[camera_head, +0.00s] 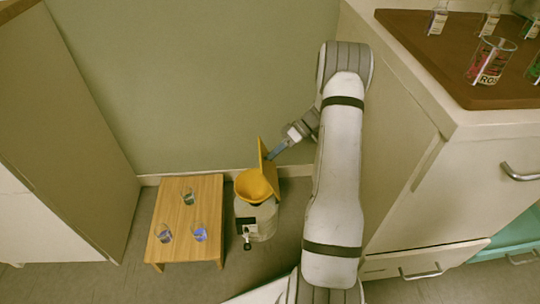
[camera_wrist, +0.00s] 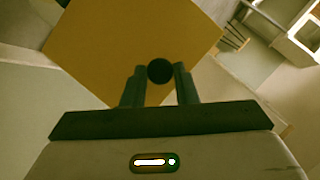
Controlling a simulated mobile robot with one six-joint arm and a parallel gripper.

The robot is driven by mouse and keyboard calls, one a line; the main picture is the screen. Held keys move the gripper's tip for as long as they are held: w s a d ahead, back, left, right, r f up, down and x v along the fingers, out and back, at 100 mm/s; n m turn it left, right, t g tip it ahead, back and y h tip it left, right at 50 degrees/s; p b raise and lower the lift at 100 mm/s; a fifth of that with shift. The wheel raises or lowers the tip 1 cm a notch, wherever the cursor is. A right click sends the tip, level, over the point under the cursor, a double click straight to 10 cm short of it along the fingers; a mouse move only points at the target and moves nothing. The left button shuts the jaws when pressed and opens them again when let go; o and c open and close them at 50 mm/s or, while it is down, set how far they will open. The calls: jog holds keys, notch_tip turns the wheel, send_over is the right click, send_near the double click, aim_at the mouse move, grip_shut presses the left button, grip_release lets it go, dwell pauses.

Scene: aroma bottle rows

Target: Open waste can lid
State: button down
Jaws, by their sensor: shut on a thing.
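The waste can (camera_head: 262,222) is a pale container with a small tap at its front, on the floor right of a low wooden table. A yellow funnel (camera_head: 252,187) sits on its top. Its yellow square lid (camera_head: 264,160) stands raised, tilted up behind and right of the funnel, so the funnel mouth is uncovered. My gripper (camera_head: 273,155) is at the lid's upper right side. In the wrist view the lid (camera_wrist: 110,40) fills the upper middle, and my gripper's two fingers (camera_wrist: 159,76) are shut on its dark round knob (camera_wrist: 158,70).
A low wooden table (camera_head: 176,215) with several small glasses stands left of the can. A counter with a brown tray (camera_head: 420,45) of bottles and a beaker (camera_head: 490,62) is at the right. A green wall (camera_head: 200,90) is close behind the can. A drawer (camera_head: 425,262) is at lower right.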

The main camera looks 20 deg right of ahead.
jog(key=shift+d, duration=0.2)
jog(key=shift+s, duration=0.1)
jog(key=c, duration=1.1)
grip_release()
jog(key=shift+c, duration=0.2)
notch_tip(320, 180, up, 10)
jog(key=p, duration=0.3)
